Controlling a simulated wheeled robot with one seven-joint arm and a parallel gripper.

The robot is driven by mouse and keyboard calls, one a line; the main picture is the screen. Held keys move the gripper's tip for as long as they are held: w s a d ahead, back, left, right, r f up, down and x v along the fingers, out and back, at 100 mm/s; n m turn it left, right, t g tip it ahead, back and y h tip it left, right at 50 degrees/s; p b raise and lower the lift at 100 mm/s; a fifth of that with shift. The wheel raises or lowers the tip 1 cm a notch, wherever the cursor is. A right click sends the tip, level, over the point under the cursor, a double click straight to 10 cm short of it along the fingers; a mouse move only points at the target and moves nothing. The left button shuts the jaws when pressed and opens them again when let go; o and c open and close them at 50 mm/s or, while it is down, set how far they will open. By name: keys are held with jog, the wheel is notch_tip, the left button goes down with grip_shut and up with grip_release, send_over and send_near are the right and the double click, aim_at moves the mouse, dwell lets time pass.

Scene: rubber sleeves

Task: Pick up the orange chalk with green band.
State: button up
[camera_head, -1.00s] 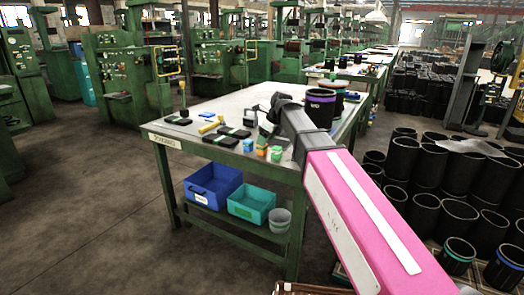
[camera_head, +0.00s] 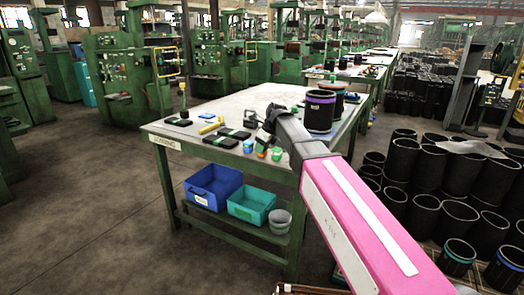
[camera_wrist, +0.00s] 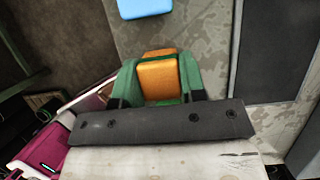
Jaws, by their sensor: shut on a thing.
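The orange chalk with green band (camera_wrist: 160,80) is in the middle of the wrist view, an orange block with green at its near edge. My gripper (camera_wrist: 158,64) has its two green fingers against the left and right sides of the chalk and is shut on it. In the head view my gripper is at the near part of the green-framed table, largely hidden by my own dark wrist. I cannot tell whether the chalk still touches the tabletop.
A light blue block (camera_wrist: 145,8) lies beyond the chalk. Dark flat pads (camera_head: 222,142) lie left on the table (camera_head: 240,103). A black sleeve with a purple band (camera_head: 320,110) stands right. Blue (camera_head: 213,188) and teal (camera_head: 250,206) bins sit on the lower shelf.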

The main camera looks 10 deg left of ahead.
jog(key=shift+r, duration=0.45)
notch_tip(320, 180, up, 4)
jog(key=shift+f, duration=0.2)
jog(key=s+a+r, duration=0.6)
jog(key=s, duration=0.4)
jog(key=shift+r, duration=0.25)
jog(key=shift+o, duration=0.9)
jog(key=shift+c, duration=0.3)
